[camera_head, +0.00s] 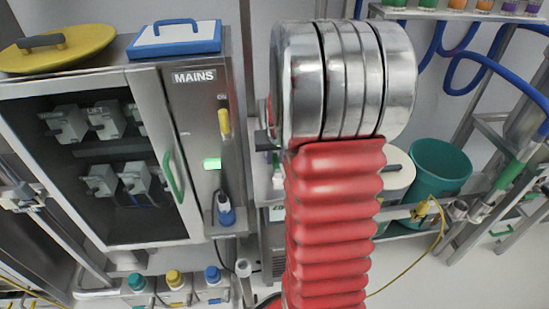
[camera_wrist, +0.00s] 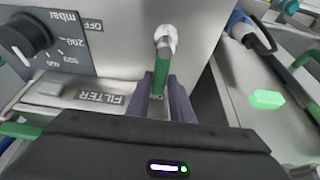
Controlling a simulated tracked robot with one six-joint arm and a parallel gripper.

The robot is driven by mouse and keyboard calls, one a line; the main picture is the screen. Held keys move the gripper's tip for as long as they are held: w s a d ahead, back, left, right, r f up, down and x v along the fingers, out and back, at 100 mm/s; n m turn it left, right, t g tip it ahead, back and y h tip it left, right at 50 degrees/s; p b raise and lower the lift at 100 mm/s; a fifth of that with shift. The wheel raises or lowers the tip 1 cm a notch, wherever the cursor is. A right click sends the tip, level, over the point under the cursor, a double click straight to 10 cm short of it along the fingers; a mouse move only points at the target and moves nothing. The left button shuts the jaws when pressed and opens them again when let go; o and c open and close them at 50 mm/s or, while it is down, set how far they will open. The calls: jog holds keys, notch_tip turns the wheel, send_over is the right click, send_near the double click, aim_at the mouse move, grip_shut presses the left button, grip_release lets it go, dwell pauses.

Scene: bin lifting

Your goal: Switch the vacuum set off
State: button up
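The vacuum set (camera_wrist: 200,30) fills the upper left of the wrist view, a grey metal box with a black dial marked mbar and a printed OFF label. A small lever (camera_wrist: 160,72) with a green handle and a pale metal pivot stands on its face. An ON label shows by the lower end of the handle. My gripper (camera_wrist: 164,88) has its two purple fingers around the green handle, one on each side. I cannot tell whether both fingers press on it. In the head view my arm hides the gripper and the lever.
The MAINS cabinet (camera_head: 215,130) stands left of my arm in the head view, with a lit green lamp (camera_head: 212,164). A green bin (camera_head: 440,170) and blue hoses are on the right. A FILTER label (camera_wrist: 100,98) lies near the gripper, on the left.

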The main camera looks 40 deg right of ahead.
grip_shut()
jog(key=shift+a, duration=0.15)
jog(key=shift+d, duration=0.2)
